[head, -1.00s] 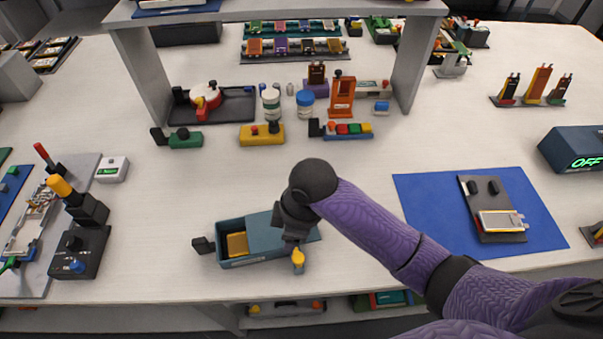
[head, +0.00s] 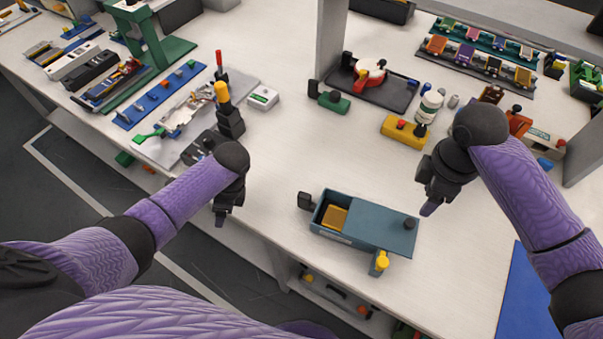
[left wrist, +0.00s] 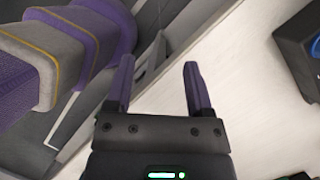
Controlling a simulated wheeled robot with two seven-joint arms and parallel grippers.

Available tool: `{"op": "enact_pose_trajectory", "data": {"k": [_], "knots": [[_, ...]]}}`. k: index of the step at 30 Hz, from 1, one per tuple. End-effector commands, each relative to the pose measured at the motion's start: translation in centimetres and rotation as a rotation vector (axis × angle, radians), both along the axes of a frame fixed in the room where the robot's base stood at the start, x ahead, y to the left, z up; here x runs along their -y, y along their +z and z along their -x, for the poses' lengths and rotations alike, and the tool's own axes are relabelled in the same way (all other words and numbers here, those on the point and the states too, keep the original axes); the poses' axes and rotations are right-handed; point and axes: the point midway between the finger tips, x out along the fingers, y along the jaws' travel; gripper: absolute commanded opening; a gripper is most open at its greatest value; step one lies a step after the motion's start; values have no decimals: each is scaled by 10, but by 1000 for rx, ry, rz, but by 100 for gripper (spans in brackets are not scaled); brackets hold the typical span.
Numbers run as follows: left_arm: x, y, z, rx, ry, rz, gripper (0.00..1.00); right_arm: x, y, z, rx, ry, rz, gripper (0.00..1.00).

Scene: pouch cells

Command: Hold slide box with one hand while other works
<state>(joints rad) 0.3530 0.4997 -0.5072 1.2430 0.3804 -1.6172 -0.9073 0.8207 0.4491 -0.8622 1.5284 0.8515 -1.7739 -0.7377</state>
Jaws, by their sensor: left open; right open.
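The slide box (head: 385,226) is a blue-grey box near the table's front edge in the head view. Its lid covers the right part, and an orange-yellow piece (head: 334,216) shows in the uncovered left part. A black knob stands on the lid, a black block (head: 306,201) is at the left end and a yellow-topped post (head: 381,262) at the front. My left gripper (head: 221,217) is left of the box at the table edge, apart from it; the left wrist view shows its fingers (left wrist: 158,88) open and empty. My right gripper (head: 428,208) is open, above and right of the box, apart from it.
A black fixture with a yellow-topped lever (head: 222,95) stands behind my left gripper. A yellow block (head: 404,131) and a black tray (head: 372,88) lie behind the box. A blue mat (head: 522,295) is at right. The table between fixture and box is clear.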

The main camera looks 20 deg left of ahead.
Motion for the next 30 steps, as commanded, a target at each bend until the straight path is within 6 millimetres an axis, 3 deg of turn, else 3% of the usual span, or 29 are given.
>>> {"op": "enact_pose_trajectory", "data": {"k": [1,3,6,9,14,24,30], "knots": [[37,9,-21,30,-76,82,68,0,0,0,0,0,-1,59],[76,30,-44,62,-181,166,68,0,0,0,0,0,-1,59],[119,58,-66,99,-315,251,68,0,0,0,0,0,-1,59],[145,77,-77,121,-406,297,68,0,0,0,0,0,-1,59],[160,79,-81,129,-455,323,68,0,0,0,0,0,-1,59],[159,5,-80,126,-451,322,68,0,0,0,0,0,-1,59],[158,-12,-80,129,-452,321,68,0,0,0,0,0,-1,59]]}}
